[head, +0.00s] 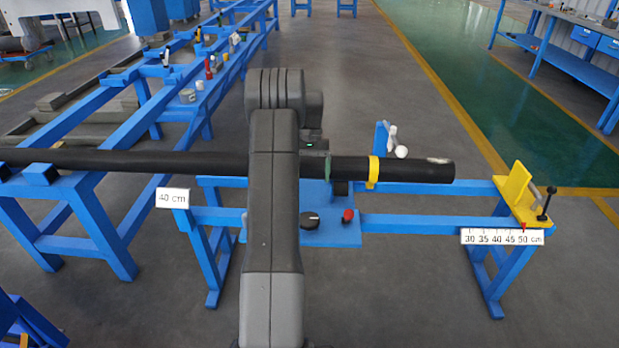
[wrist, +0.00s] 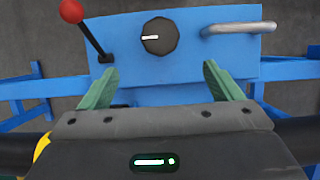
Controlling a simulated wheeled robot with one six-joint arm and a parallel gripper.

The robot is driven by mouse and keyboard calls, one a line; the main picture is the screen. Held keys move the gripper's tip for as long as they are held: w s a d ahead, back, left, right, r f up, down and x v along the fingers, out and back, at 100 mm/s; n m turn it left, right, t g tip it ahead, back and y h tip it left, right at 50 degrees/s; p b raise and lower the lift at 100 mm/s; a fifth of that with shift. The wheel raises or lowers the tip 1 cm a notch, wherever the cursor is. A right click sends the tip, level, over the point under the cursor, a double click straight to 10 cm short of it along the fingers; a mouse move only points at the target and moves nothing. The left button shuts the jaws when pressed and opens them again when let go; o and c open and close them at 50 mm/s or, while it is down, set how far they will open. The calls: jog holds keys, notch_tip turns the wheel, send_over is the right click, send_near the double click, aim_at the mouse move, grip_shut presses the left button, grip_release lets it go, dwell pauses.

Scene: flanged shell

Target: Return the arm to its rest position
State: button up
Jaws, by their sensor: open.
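My gripper (wrist: 160,68) is open, its two green fingers apart with nothing seen held between their tips. In the head view my grey arm stands in front of the long black pipe (head: 410,169) and hides most of the gripper; one green finger shows beside the pipe. In the wrist view the pipe (wrist: 298,138) shows on both sides of the gripper body, which hides its middle. I cannot tell whether gripper and pipe touch. A yellow ring (head: 373,172) sits around the pipe, right of the gripper.
A blue panel with a black knob (wrist: 159,36), a red-ball lever (wrist: 71,11) and a silver handle (wrist: 238,28) lies beyond the fingers. A blue stand carries a yellow stop (head: 514,184) at right. A blue rack (head: 140,100) fills the left. The green floor lane (head: 470,90) is clear.

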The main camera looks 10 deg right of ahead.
aim_at(309, 217)
jog(key=b+x, duration=0.1)
jog(key=x, duration=1.3)
jog(key=shift+r, duration=0.1)
